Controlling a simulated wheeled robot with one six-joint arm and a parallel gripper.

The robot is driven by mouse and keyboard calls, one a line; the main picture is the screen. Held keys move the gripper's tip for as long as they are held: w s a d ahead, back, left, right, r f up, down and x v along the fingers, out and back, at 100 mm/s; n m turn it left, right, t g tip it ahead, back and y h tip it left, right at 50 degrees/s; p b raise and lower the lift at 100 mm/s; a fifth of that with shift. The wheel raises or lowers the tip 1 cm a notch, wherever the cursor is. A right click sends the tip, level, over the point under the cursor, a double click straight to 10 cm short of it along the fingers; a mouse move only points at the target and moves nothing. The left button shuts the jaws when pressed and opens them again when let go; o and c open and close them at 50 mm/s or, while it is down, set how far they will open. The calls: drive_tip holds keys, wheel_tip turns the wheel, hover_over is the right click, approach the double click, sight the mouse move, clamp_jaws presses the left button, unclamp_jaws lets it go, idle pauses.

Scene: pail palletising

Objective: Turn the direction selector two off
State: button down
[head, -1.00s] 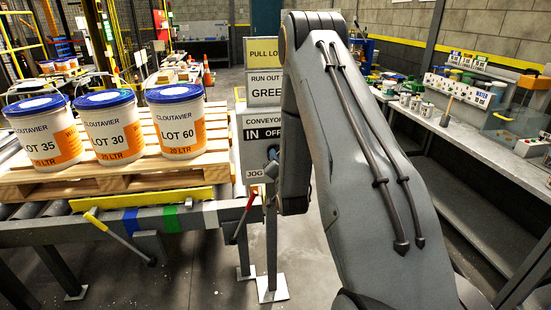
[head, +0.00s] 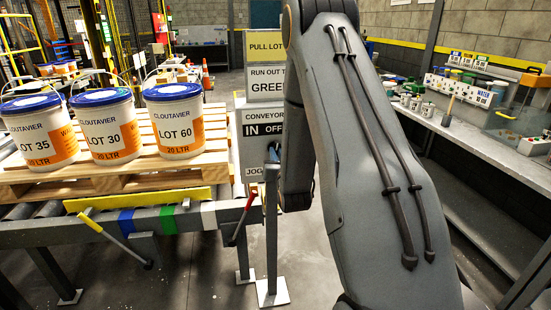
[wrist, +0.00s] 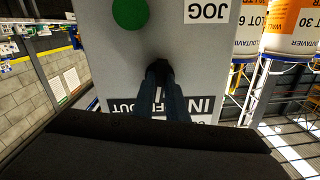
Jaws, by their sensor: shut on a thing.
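In the wrist view the panel (wrist: 112,70) is upside down, with "IN", part of "OFF" and "OUT" along the label. A small dark selector knob (wrist: 161,64) is on the panel face, mostly hidden between my fingers. My gripper (wrist: 160,72) is shut on it, fingers against the panel. Which way the knob points is hidden. My gripper also shows partly in the head view (head: 273,154).
A green button (wrist: 130,13) and a "JOG" label (wrist: 207,11) are close to my fingers. Pails (head: 175,120) stand on a wooden pallet (head: 110,180) over the conveyor at left. Yellow (head: 103,228) and red (head: 244,215) levers stick out in front. A workbench (head: 470,140) lines the right.

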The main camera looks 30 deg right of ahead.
drive_tip(key=shift+n+b, duration=0.5)
drive_tip(key=shift+n, duration=0.5)
drive_tip(key=c, duration=1.8)
unclamp_jaws()
drive_tip(key=shift+o, duration=0.2)
drive_tip(key=shift+s, duration=0.1)
drive_tip(key=b+v, duration=0.2)
drive_tip(key=v, duration=0.5)
drive_tip(key=shift+s, duration=0.35)
drive_tip(key=shift+a, duration=0.15)
